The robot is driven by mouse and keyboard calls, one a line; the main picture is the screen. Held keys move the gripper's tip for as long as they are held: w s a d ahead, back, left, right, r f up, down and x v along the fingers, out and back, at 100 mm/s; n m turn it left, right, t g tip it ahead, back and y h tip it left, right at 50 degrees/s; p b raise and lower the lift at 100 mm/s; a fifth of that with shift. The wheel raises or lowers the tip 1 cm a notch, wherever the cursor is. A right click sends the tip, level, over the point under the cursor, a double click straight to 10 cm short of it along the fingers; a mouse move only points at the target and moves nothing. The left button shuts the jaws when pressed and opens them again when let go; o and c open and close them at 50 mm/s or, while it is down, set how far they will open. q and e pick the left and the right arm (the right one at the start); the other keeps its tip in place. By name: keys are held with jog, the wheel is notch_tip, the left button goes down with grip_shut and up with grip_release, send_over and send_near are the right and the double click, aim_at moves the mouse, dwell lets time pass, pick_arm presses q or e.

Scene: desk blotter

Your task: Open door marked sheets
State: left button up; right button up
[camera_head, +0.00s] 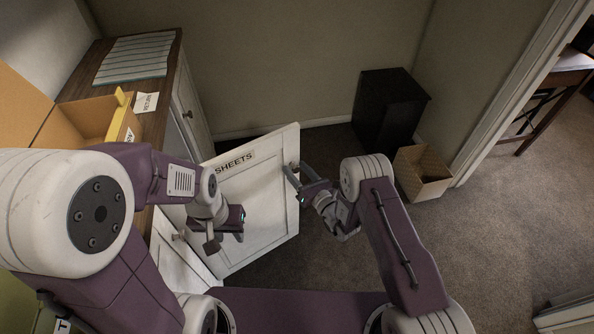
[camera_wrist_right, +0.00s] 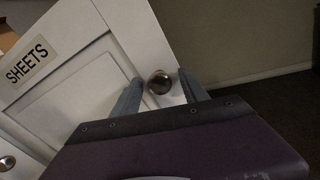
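The white panelled door marked SHEETS (camera_head: 258,205) stands swung out from the cabinet; its label also shows in the right wrist view (camera_wrist_right: 30,62). Its round metal knob (camera_wrist_right: 159,82) is near the free edge. My right gripper (camera_head: 297,172) is at that edge. In the right wrist view its two fingers (camera_wrist_right: 160,90) are apart, one on each side of the knob, with small visible gaps. My left gripper (camera_head: 226,239) is in front of the door's face, its fingers seemingly apart and empty. My left arm hides part of the cabinet and door.
An open cardboard box (camera_head: 78,125) and a striped mat (camera_head: 135,58) lie on the wooden cabinet top. A black cabinet (camera_head: 390,110) and an empty small box (camera_head: 424,172) stand beyond my right arm.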

jog(key=p+v, duration=0.1)
jog(key=v, duration=0.8)
